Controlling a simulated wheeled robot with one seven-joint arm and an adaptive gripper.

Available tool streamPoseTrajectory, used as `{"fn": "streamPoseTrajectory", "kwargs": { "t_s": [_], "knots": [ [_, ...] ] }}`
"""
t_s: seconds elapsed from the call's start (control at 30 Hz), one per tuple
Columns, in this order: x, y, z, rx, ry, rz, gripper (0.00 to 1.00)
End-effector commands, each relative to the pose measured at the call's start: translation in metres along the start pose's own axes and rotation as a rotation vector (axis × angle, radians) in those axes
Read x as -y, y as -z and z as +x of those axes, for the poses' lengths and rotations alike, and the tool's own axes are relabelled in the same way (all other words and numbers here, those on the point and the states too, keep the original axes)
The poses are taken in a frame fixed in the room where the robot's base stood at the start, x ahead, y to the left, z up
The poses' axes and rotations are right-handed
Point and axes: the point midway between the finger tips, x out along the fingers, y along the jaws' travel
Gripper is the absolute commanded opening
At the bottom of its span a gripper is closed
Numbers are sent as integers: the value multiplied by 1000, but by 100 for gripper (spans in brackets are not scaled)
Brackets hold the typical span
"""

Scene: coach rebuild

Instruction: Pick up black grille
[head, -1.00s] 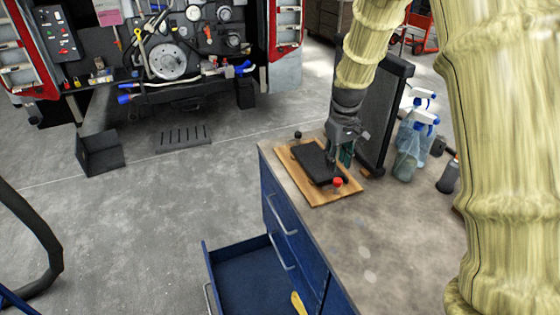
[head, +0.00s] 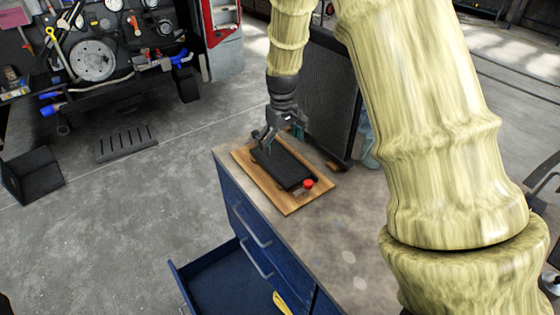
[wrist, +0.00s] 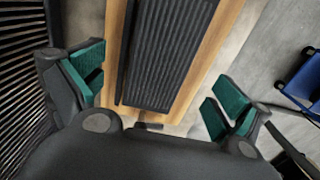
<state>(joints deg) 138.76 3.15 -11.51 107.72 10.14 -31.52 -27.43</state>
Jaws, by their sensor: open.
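The black grille (head: 285,166) is a dark, ribbed slab lying flat on a wooden board (head: 304,201) on the workbench top. In the wrist view the grille (wrist: 168,50) runs lengthwise between my fingers, with the board (wrist: 212,48) showing on both sides of it. My gripper (head: 268,142) is above the far end of the grille, pointing down. Its green-padded fingers are spread wide and empty in the wrist view (wrist: 157,92). The fingertips partly hide the far end of the grille in the head view, and I cannot tell the exact height gap.
A red knob (head: 308,183) sits by the near end of the grille. A tall dark radiator panel (head: 331,95) stands close behind the board on the right. A blue drawer (head: 222,285) hangs open below. The bench top (head: 345,235) nearer me is mostly clear.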

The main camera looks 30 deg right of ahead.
Motion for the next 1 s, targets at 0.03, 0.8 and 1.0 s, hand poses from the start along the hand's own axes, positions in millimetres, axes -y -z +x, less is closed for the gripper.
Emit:
{"fn": "streamPoseTrajectory", "kwargs": {
  "t_s": [0.03,0.8,1.0],
  "knots": [
    [2,1,5,4,0,-3,100],
    [0,2,60,4,1,2,100],
    [0,3,69,3,0,1,100]
  ]
}}
